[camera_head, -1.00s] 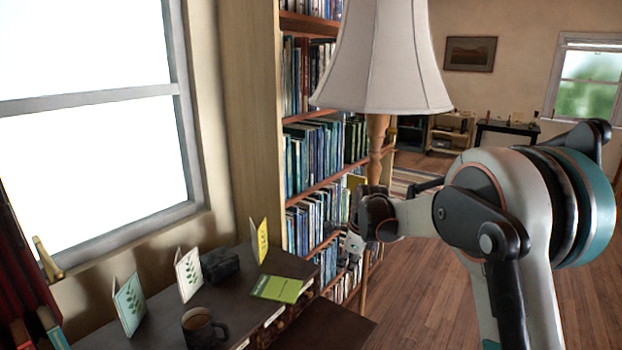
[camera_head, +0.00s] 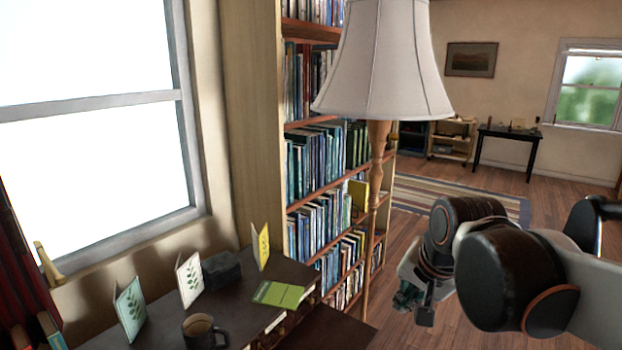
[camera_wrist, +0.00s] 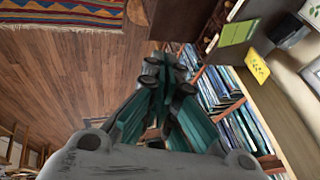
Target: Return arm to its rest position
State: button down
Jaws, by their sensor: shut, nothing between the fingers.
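My gripper (camera_wrist: 166,75) shows in the wrist view with its teal and black fingers closed together and nothing between them. It hangs over open wooden floor, beside the bookshelf. In the head view my gripper (camera_head: 407,297) is small and partly hidden by my own wrist and arm links at the lower right. It is apart from the desk and the floor lamp, to their right.
A floor lamp (camera_head: 384,60) stands before a tall bookshelf (camera_head: 262,130) full of books. The wooden floor (camera_head: 400,240) is open toward a striped rug (camera_head: 460,196).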

jog(key=s+d+f+n, duration=0.1)
jog(key=s+f+n, duration=0.1)
jog(key=s, duration=0.4)
jog(key=s+d+f+n+t, duration=0.1)
jog(key=s+f+n, duration=0.1)
jog(key=s+n, duration=0.3)
jog(key=shift+s+d+t+h, duration=0.15)
jog(key=shift+s+t+h, duration=0.15)
jog(key=shift+s, duration=0.65)
jog(key=shift+f, duration=0.1)
